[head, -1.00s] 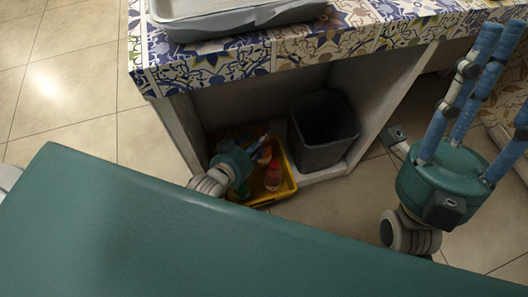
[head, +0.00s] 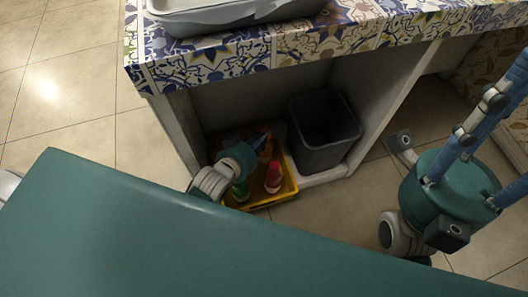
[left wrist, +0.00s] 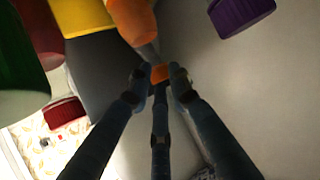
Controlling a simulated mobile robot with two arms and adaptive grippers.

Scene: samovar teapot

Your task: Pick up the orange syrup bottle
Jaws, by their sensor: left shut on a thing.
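In the left wrist view, my left gripper (left wrist: 160,76) has its fingertips closed around a small orange part. Above it are a grey tapered piece and a larger orange body, which I take as the orange syrup bottle (left wrist: 131,18). Most of the bottle is cut off by the picture edge. In the head view, an orange patch (head: 265,146) shows just right of my left wrist, at the shelf opening; the fingertips are hidden there. My right gripper (head: 490,110) is at the right edge; its blue fingers run out of the picture.
A yellow tray (head: 262,203) on the lower shelf holds a red bottle (head: 273,177) and a green item (head: 241,191). A dark bin (head: 322,130) stands to its right. The patterned counter (head: 210,62) overhangs the shelf. A purple cap (left wrist: 242,12) shows in the left wrist view.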

